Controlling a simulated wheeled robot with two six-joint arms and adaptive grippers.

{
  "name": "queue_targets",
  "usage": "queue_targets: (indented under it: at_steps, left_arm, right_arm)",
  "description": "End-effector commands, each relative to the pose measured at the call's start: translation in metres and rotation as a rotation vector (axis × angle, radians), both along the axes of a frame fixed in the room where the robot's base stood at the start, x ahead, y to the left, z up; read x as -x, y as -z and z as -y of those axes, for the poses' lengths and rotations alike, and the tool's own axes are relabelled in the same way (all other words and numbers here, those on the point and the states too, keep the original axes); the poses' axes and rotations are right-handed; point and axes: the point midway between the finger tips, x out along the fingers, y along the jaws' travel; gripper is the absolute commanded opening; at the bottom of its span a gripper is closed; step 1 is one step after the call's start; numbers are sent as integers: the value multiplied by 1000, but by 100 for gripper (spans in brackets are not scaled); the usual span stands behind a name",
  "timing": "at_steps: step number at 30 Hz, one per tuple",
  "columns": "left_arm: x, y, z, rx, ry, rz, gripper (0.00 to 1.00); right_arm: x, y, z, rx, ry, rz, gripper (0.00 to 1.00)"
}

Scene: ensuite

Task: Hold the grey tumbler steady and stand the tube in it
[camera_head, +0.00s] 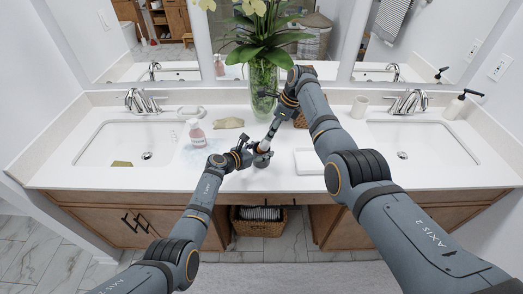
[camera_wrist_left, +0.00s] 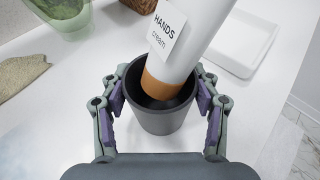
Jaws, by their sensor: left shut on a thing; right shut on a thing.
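The grey tumbler (camera_wrist_left: 165,122) stands upright on the white counter, and it shows small in the head view (camera_head: 262,160). My left gripper (camera_wrist_left: 165,103) is shut around its sides, one finger on each side. The white tube (camera_wrist_left: 188,40), labelled hands cream, is tilted with its orange cap (camera_wrist_left: 160,84) pointing down inside the tumbler's mouth. Whether the cap touches the bottom is hidden. My right gripper (camera_head: 281,106) is shut on the upper part of the tube (camera_head: 272,131) in the head view. The right gripper is out of the left wrist view.
A white tray (camera_head: 309,168) lies right of the tumbler. A glass vase (camera_head: 263,88) with a plant and a woven basket (camera_head: 300,119) stand behind. A soap bottle (camera_head: 196,133) and a tan cloth-like piece (camera_head: 229,123) lie left. Sinks (camera_head: 128,145) flank the counter.

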Motion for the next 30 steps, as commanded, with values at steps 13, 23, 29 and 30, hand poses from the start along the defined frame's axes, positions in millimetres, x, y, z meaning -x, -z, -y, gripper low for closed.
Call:
queue_targets:
  at_steps: [13, 23, 29, 30]
  left_arm:
    - [0, 0, 0, 0, 0, 0, 23]
    - [0, 0, 0, 0, 0, 0, 23]
    - [0, 0, 0, 0, 0, 0, 23]
    - [0, 0, 0, 0, 0, 0, 23]
  right_arm:
    - [0, 2, 0, -1, 0, 1, 61]
    - [0, 3, 0, 0, 0, 0, 70]
    - [1, -17, 7, 0, 1, 5, 70]
    - [2, -25, 10, 0, 2, 5, 70]
